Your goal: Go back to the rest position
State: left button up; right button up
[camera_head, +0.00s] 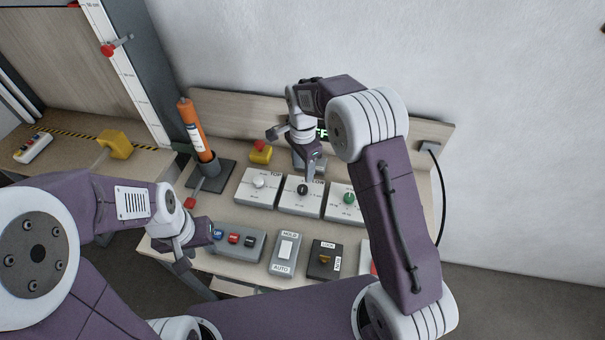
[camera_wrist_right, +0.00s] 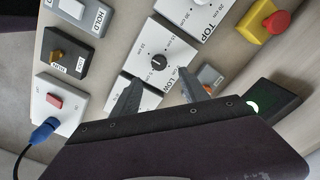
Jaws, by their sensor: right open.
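My right gripper (camera_head: 309,178) is above the middle dial box, marked LOW (camera_head: 296,204), in the head view. In the right wrist view the right gripper (camera_wrist_right: 160,88) has its two fingers apart with nothing between them. The black knob (camera_wrist_right: 158,62) of the LOW box lies just beyond the fingertips; I cannot tell if they touch the box. My left gripper (camera_head: 185,262) hangs at the left front of the table, beside the box with several coloured buttons (camera_head: 238,242). Its jaws are too small and turned away to read.
A TOP dial box (camera_head: 259,187) and a green-knob box (camera_head: 346,200) flank LOW. In front are a HOLD/AUTO switch (camera_head: 286,252) and a key switch (camera_head: 325,259). An orange tube (camera_head: 196,130) stands in a holder behind left. A yellow-red stop button (camera_head: 260,152) is at the back.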

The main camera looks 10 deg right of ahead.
dwell(0.4)
jog(key=s+d+r+t, duration=0.1)
jog(key=s+d+r, duration=0.4)
jog(key=r, duration=0.1)
jog(key=s+d+f+n, duration=0.1)
jog(key=s+f+n, duration=0.1)
jog(key=s+n, duration=0.4)
jog(key=s+d+f+n, duration=0.1)
jog(key=s+f+n, duration=0.2)
jog(key=s+n, duration=0.4)
jog(key=s, duration=0.2)
jog(key=shift+s+d, duration=0.3)
jog(key=shift+d, duration=0.1)
jog(key=shift+f, duration=0.1)
